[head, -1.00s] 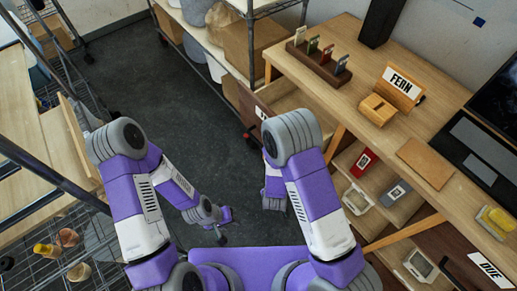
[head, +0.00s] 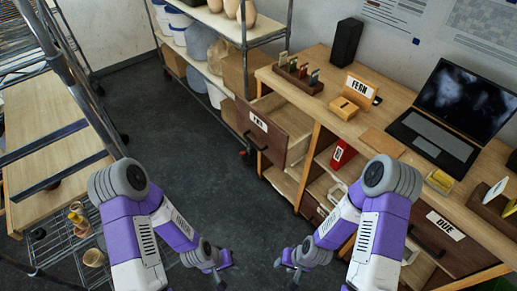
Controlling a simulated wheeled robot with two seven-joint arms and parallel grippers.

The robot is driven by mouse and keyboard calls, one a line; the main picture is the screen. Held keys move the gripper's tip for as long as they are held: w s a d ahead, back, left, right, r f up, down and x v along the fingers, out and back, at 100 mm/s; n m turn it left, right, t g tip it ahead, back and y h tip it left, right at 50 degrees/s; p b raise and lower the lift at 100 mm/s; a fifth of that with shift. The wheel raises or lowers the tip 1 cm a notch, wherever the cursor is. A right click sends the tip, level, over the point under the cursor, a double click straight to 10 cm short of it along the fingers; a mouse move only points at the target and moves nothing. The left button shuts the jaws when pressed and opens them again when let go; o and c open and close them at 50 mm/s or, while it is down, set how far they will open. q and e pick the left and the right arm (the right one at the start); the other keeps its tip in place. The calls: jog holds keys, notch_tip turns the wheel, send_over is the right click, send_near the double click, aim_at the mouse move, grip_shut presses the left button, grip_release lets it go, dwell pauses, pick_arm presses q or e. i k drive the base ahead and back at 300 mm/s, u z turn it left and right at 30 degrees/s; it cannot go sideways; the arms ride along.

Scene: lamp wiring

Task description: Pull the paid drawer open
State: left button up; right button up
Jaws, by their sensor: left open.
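The paid drawer (head: 270,133) is a dark brown front with a white label, at the left end of the wooden desk. It stands pulled out, and its pale inside (head: 290,108) shows behind the front. A dark handle sits low on the front. My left gripper (head: 224,264) is open and empty, low over the floor, well apart from the drawer. My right gripper (head: 284,262) is also low in front of the desk, away from the handle; its jaws are too small to read.
A second drawer, labelled DUE (head: 440,228), is at the right of the desk. A laptop (head: 450,118), a FERN sign (head: 361,86) and a card holder (head: 297,74) stand on top. Dark floor (head: 165,125) is clear in the middle.

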aim_at(276, 127)
jog(key=z, duration=0.2)
jog(key=i, duration=0.9)
jog(key=u, duration=0.65)
jog(key=i, duration=0.45)
jog(key=u, duration=0.2)
